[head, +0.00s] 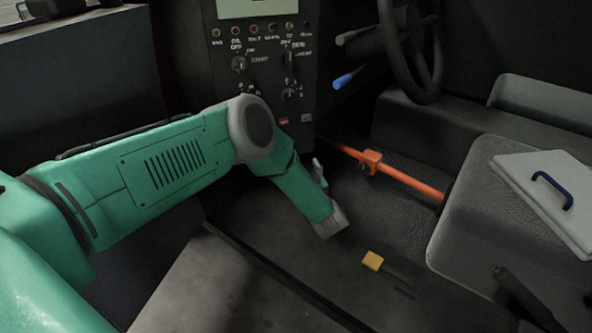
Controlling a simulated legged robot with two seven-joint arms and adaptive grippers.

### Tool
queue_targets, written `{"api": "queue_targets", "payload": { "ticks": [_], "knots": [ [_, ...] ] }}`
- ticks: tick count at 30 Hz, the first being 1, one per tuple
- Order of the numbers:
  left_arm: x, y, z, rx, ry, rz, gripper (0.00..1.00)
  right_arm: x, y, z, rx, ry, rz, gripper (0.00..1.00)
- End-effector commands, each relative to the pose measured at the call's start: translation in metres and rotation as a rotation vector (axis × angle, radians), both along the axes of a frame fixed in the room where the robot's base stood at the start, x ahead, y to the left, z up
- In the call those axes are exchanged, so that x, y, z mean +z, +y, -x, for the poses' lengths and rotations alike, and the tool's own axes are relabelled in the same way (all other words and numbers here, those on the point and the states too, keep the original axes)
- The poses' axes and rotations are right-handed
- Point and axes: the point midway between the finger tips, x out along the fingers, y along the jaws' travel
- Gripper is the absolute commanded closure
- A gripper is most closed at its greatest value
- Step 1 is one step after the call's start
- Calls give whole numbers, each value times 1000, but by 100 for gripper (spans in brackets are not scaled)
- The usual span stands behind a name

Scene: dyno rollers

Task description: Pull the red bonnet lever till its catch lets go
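A small red piece (284,121), probably the red bonnet lever, shows low on the dark control panel, just above my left arm's elbow. It is too small to make out its shape or its catch. My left arm comes in from the left and bends down at the elbow, ending in a grey wrist part (332,224) above the footwell. A small grey piece (319,172) sticks out behind the forearm and may be part of my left gripper. The fingers are not clear, and I see nothing held. My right gripper is out of view.
An orange bar with a clamp (370,162) crosses the footwell to the seat (470,220). A steering wheel (412,45) and a blue-tipped stalk (344,81) are at upper right. A yellow pedal-like block (373,261) is on the floor. A grey board with blue handle (540,175) lies on the seat.

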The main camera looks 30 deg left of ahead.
Motion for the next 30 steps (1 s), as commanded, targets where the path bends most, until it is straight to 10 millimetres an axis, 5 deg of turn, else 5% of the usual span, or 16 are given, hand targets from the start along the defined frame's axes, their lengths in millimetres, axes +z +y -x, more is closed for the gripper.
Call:
{"api": "queue_targets", "payload": {
  "ticks": [9, 19, 30],
  "knots": [
    [-74, 0, 0, -2, 2, 0, 28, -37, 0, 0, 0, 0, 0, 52],
    [-69, 47, -39, -2, 0, 1, 28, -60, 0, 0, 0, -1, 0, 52],
    [-65, 57, -49, -4, 1, 1, 28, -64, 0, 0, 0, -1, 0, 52]
  ]
}}
